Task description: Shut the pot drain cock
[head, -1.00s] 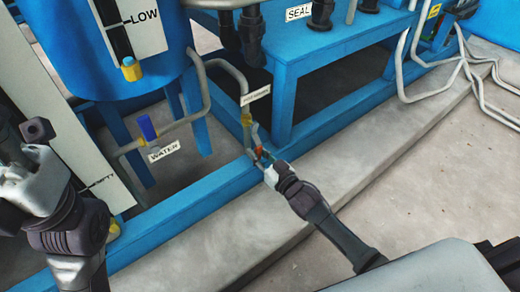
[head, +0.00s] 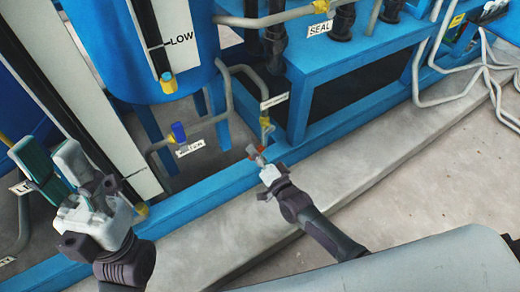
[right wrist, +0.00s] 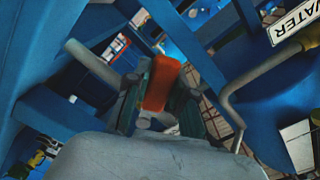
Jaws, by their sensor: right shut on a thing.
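The pot drain cock has a yellow body (head: 265,123) on a grey pipe, under a small white label (head: 274,101) too small to read now. Its red-orange handle (head: 257,152) shows at my right gripper's fingertips, and fills the space between the fingers in the right wrist view (right wrist: 160,83). My right gripper (head: 260,158) is shut on this handle, low by the blue frame; the fingers partly hide it. My left gripper (head: 52,160) is at the far left with its teal fingers apart and empty, away from the cock.
A blue-handled valve (head: 179,132) with a WATER label (head: 190,148) sits on a pipe to the left. A blue tank (head: 190,45) stands behind it. The blue base rail (head: 225,180) and concrete kerb (head: 215,232) run below. Open floor (head: 465,190) lies at the right.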

